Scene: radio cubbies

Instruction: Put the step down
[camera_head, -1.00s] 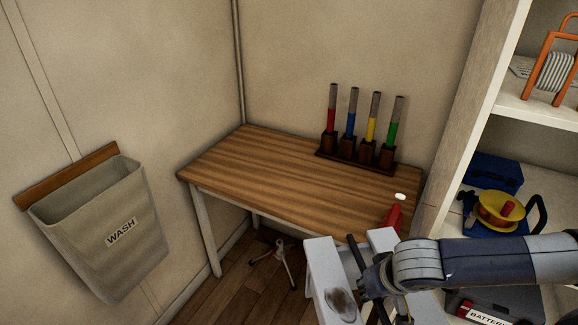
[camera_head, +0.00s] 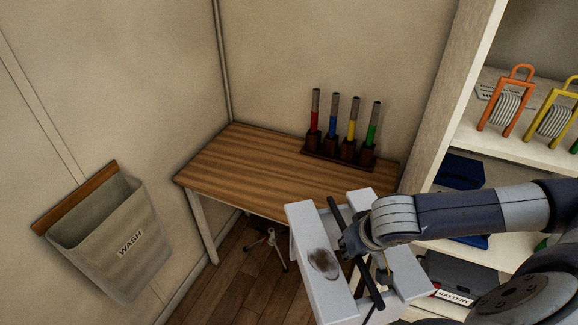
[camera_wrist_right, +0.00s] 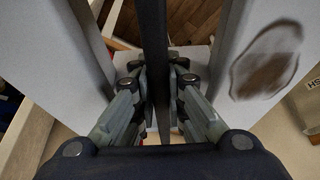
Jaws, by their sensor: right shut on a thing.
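The step (camera_head: 301,225) is pale grey with a dark smudge on one tread and a dark bar across its middle. My right gripper (camera_head: 355,241) is shut on that bar and holds the step in front of the wooden table. In the right wrist view the fingers (camera_wrist_right: 160,82) close on the dark bar, with grey panels of the step (camera_wrist_right: 45,50) on both sides. The step hides the table's front right corner. I cannot tell whether it touches the floor. My left gripper is out of view.
The wooden table (camera_head: 235,168) bears a rack (camera_head: 338,153) with red, blue, yellow and green handled tools. A WASH bin (camera_head: 110,235) hangs at left. A small tripod-like stand (camera_head: 270,243) is under the table. Shelves (camera_head: 515,150) with reels stand right. Floor (camera_head: 228,285) shows clear at lower left.

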